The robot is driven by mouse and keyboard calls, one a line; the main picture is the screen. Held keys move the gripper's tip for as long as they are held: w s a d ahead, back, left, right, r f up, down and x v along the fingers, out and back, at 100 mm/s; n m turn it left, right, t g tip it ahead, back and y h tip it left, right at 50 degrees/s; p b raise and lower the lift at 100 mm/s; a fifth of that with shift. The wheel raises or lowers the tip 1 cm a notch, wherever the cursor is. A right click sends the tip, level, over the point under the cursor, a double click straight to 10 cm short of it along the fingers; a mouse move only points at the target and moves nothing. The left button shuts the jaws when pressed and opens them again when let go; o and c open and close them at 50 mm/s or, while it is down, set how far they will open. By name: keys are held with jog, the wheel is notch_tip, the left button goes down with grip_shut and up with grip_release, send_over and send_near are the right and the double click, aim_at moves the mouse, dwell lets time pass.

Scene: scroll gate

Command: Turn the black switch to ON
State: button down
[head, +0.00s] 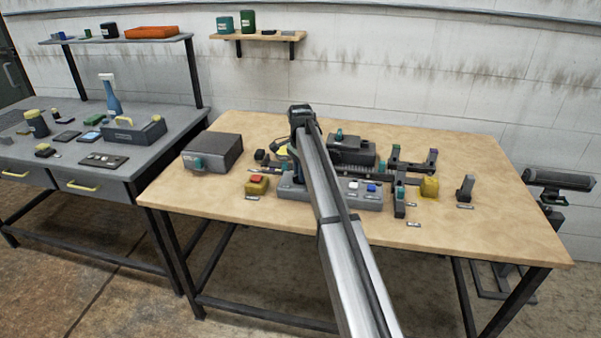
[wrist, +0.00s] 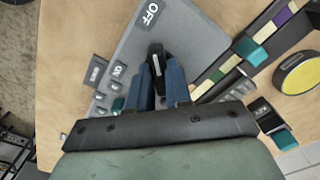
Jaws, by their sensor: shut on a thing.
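The black switch (wrist: 156,54) sits on a grey panel (wrist: 190,35) in the wrist view. My gripper (wrist: 160,80) has its two blue fingers shut on the switch, one on either side. The visible end of the switch points up the picture, toward the OFF label (wrist: 150,14). The ON label (wrist: 118,69) is to the left of the fingers. In the head view the grey control box (head: 362,201) stands on the wooden table, and my arm hides the switch.
A red button (head: 256,181) on a yellow base stands left of the box. White and blue buttons are on the box's right. A dark rail structure (head: 400,165), a grey machine (head: 213,152) and a yellow block (head: 429,187) are nearby. The front table edge is clear.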

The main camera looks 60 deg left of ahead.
jog(key=shift+n, duration=0.3)
jog(key=n, duration=0.3)
jog(key=shift+n, duration=0.4)
jog(key=n, duration=0.9)
jog(key=shift+n, duration=2.2)
jog(key=c, duration=1)
grip_release()
jog(key=shift+c, duration=0.2)
